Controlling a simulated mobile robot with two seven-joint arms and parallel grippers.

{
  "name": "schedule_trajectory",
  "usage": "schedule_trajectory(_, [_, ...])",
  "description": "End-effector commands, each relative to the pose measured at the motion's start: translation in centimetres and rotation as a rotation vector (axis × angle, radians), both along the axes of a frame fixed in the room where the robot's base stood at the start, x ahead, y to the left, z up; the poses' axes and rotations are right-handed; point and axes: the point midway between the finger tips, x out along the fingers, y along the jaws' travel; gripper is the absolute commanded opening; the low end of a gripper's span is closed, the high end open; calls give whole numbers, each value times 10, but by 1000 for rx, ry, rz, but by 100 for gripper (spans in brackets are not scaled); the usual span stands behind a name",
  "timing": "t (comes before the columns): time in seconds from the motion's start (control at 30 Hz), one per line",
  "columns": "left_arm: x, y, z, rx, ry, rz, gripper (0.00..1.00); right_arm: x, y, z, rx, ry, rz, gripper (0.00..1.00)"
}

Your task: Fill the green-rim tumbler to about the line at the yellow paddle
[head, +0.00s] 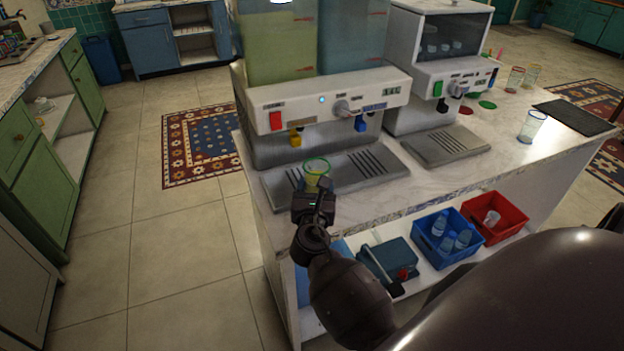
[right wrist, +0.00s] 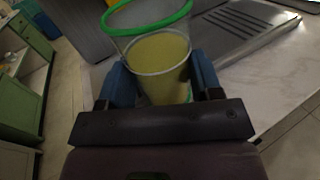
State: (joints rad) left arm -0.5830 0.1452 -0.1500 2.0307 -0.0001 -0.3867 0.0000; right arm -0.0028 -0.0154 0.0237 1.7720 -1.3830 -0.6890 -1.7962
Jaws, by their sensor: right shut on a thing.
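The green-rim tumbler (head: 317,170) is over the front left of the dispenser's drip tray in the head view. It holds yellow liquid, which shows in the right wrist view (right wrist: 160,55) with its surface well below the green rim and near a pale ring around the glass. My right gripper (head: 313,200) is shut on the tumbler, one finger on each side. The yellow paddle (head: 295,138) is on the dispenser front, above and a little left of the tumbler. I cannot tell whether the tumbler touches the tray. My left gripper is not in view.
The dispenser (head: 330,95) has a yellow tank and a blue tank, with a blue paddle (head: 361,124) at right. A second machine (head: 440,70) stands beside it. A blue-rim tumbler (head: 532,126) and a dark mat (head: 575,117) are farther right. Bins sit on the shelf below.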

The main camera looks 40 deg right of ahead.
Motion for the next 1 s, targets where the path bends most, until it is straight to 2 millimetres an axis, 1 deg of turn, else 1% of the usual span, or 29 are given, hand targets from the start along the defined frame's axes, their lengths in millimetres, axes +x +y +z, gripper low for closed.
schedule_trajectory(0.03, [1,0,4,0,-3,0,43,-6,1,2,1,-1,0,35])
schedule_trajectory(0.2, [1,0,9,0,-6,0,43,-21,5,1,0,0,0,35])
schedule_trajectory(0.4, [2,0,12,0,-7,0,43,-35,9,1,1,-1,1,35])
schedule_trajectory(1.0, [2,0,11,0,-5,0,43,-37,9,1,1,-1,3,35])
